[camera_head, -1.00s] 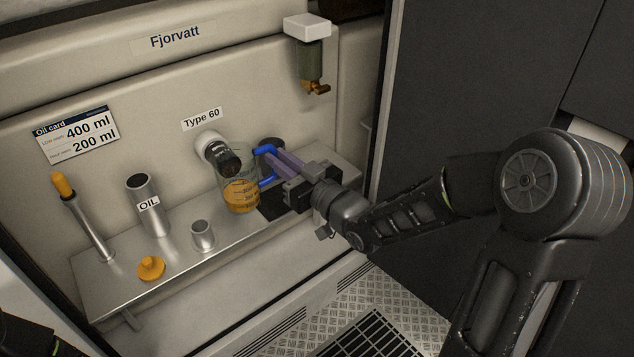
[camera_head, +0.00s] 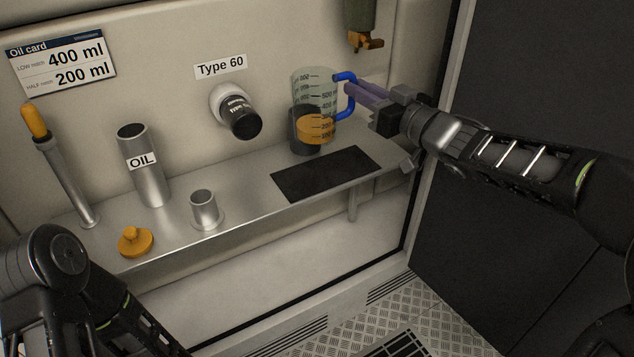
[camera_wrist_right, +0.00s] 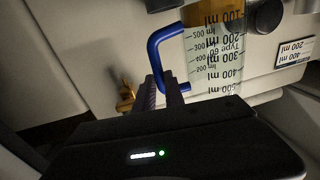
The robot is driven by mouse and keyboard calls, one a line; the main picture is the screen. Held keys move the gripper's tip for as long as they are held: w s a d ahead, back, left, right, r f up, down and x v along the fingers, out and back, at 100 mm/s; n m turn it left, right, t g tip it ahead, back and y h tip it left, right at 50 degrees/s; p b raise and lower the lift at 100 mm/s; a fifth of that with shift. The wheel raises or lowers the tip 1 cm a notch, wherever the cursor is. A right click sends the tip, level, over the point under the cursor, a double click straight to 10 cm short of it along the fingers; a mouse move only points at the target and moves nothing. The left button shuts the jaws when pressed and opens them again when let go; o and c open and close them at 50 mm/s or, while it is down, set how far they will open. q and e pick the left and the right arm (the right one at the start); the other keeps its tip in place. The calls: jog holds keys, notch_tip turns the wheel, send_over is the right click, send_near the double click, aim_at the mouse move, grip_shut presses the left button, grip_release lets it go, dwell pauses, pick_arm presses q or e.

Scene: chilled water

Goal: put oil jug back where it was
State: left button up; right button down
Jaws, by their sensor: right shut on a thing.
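The oil jug (camera_head: 314,92) is a clear measuring jug with dark markings, a blue handle and amber oil in its lower part. My right gripper (camera_head: 352,92) is shut on the blue handle, coming from the right. The jug looks upright, above the back of the shelf, right of the Type 60 spout. It overlaps a dark cylinder (camera_head: 304,149) in the picture; whether they touch, I cannot tell. In the right wrist view the jug (camera_wrist_right: 213,50) and its handle show beyond the fingers (camera_wrist_right: 165,95). My left arm shows at lower left, its gripper out of view.
A black mat (camera_head: 325,175) lies bare on the metal shelf (camera_head: 255,172). A brass tap (camera_head: 366,41) hangs above right.

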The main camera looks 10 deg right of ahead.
jog(key=shift+r, duration=0.1)
jog(key=shift+f+b, duration=1.3)
jog(key=shift+f, duration=1.25)
jog(key=shift+f+b, duration=1.3)
jog(key=shift+f, duration=1.3)
jog(key=c, duration=1.4)
grip_release()
jog(key=shift+f, duration=0.1)
